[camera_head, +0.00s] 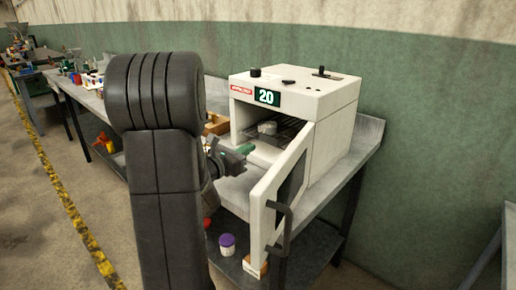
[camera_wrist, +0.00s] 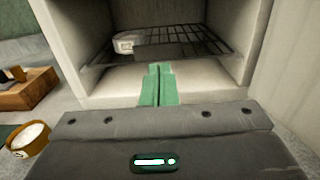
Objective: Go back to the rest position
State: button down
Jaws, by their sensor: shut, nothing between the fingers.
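My gripper (camera_head: 244,149) is shut and empty, with its green fingertips in front of the open steamer. In the wrist view the closed green fingers (camera_wrist: 157,84) point at the steamer's opening. The steamer (camera_head: 315,95) is a white box with a lit display reading 20. Its door (camera_head: 258,215) stands open toward the front. A white container (camera_head: 268,128) sits inside on the dark wire rack (camera_wrist: 185,45); it also shows in the wrist view (camera_wrist: 124,44). My dark arm hides part of the table to the left of the steamer.
The steamer stands on a grey metal table (camera_head: 365,140). A wooden block (camera_wrist: 27,92) and a small bowl of white grain (camera_wrist: 27,138) are left of the gripper. A purple-lidded jar (camera_head: 227,244) is on the lower shelf. The open door is close to my gripper's right.

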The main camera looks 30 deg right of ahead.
aim_at(268, 138)
jog(key=v, duration=0.6)
jog(key=shift+a+f, duration=0.15)
jog(key=shift+f, duration=0.05)
jog(key=shift+w, duration=0.15)
jog(key=p+x, duration=0.1)
jog(key=x, duration=1.2)
